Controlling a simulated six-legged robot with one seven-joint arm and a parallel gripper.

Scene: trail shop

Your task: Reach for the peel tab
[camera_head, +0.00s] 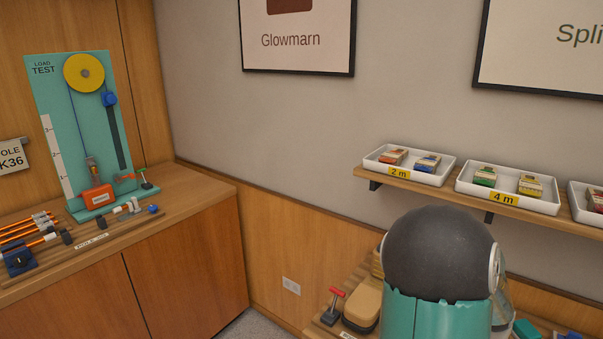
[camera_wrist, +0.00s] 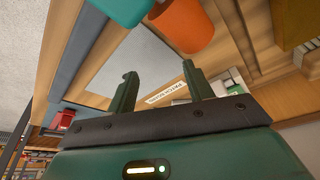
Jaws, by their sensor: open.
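I cannot make out a peel tab in either view. My gripper (camera_wrist: 160,70) shows in the wrist view with its two dark green fingers wide apart. It is open and nothing is between the fingers. Beyond them lie a flat grey surface (camera_wrist: 130,62) and a wooden edge with a white printed label (camera_wrist: 165,95). The gripper's fingers do not show in the head view.
In the wrist view, an orange cup-like thing (camera_wrist: 183,28) and a teal one (camera_wrist: 122,8) are beyond the fingers. In the head view, a load-test board (camera_head: 75,130) stands on the left counter. White trays (camera_head: 408,165) of small packs line the wall shelf (camera_head: 440,187).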

